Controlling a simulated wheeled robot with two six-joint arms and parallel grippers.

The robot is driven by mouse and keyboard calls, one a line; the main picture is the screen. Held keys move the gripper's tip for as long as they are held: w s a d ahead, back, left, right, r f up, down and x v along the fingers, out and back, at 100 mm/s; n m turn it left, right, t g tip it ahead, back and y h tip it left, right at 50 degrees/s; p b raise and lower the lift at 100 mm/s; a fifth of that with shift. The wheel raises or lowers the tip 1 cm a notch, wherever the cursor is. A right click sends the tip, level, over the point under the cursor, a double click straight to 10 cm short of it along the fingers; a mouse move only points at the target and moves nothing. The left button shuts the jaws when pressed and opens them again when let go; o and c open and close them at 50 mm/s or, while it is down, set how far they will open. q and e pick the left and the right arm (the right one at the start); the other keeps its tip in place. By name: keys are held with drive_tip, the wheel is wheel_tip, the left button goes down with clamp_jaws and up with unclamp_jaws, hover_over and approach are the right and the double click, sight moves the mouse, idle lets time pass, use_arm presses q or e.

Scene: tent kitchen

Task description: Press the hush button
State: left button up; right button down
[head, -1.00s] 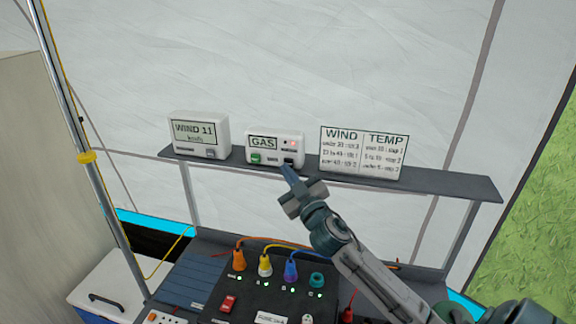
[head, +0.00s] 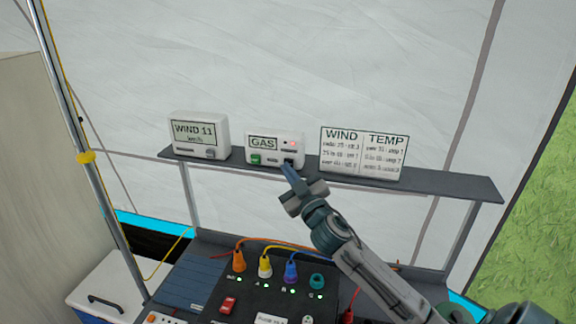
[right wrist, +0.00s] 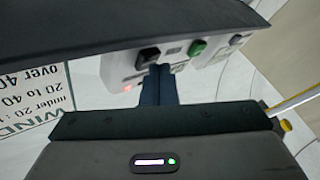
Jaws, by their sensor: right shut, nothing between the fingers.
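The white gas alarm box (head: 275,150) stands on the shelf, marked GAS, with a red light lit at its upper right. On its front are a green button (head: 256,159) at left and a dark button (head: 289,161) at right. Their labels are too small to read. My right gripper (head: 287,170) is shut and empty, its tips just in front of and below the dark button. In the right wrist view the box appears upside down; the fingertips (right wrist: 158,70) overlap the box beside the black button (right wrist: 148,56). I cannot tell whether they touch. My left gripper is out of view.
A wind display (head: 199,135) stands left of the gas box, and a WIND/TEMP card (head: 363,152) right of it. The dark shelf (head: 450,186) is clear at its right end. Below is a panel (head: 262,298) with coloured plugs and cables.

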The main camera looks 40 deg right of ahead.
drive_tip(key=shift+w+d, duration=0.1)
idle(0.5)
drive_tip(key=shift+s+a, duration=0.6)
drive_tip(key=shift+a, duration=0.05)
drive_tip(key=s+a+p, duration=0.1)
drive_tip(key=s+a, duration=0.2)
drive_tip(key=shift+s+a, duration=0.1)
drive_tip(key=shift+a, duration=0.3)
idle(0.8)
